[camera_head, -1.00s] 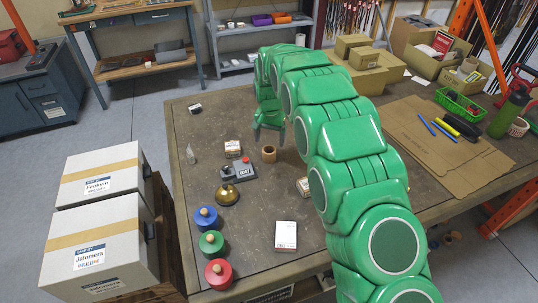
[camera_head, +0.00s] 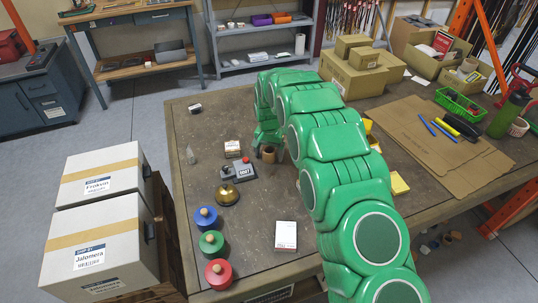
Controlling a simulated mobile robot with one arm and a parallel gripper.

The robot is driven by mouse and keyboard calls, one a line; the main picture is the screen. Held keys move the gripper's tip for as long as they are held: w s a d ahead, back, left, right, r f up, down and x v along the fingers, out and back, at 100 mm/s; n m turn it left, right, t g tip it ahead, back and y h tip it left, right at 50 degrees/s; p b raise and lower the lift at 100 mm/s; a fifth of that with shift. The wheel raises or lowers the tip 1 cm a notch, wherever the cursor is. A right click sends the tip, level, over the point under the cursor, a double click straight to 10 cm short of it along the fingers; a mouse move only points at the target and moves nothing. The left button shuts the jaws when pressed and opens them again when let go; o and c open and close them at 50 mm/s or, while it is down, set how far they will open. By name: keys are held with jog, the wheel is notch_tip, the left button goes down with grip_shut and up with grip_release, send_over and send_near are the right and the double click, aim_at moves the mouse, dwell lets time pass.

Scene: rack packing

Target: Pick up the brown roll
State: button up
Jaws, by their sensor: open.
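The brown roll (camera_head: 269,154) stands upright on the dark table, right of a small box and behind the grey stamp-like device. My gripper (camera_head: 268,149) reaches down from my green arm right at the roll. One finger shows to the left of the roll and one to the right, with the roll between them. The jaws are open. The roll's upper part is partly hidden by the gripper.
Close by stand a small box (camera_head: 232,149), a grey device (camera_head: 238,172) and a brass bell (camera_head: 227,195). Blue (camera_head: 205,217), green (camera_head: 211,242) and red (camera_head: 218,272) knobbed discs line the left edge. A white card box (camera_head: 286,235) lies in front. Cardboard boxes (camera_head: 353,72) stand behind my arm.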

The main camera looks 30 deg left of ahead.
jog(key=c, duration=1.1)
jog(key=shift+r, duration=0.1)
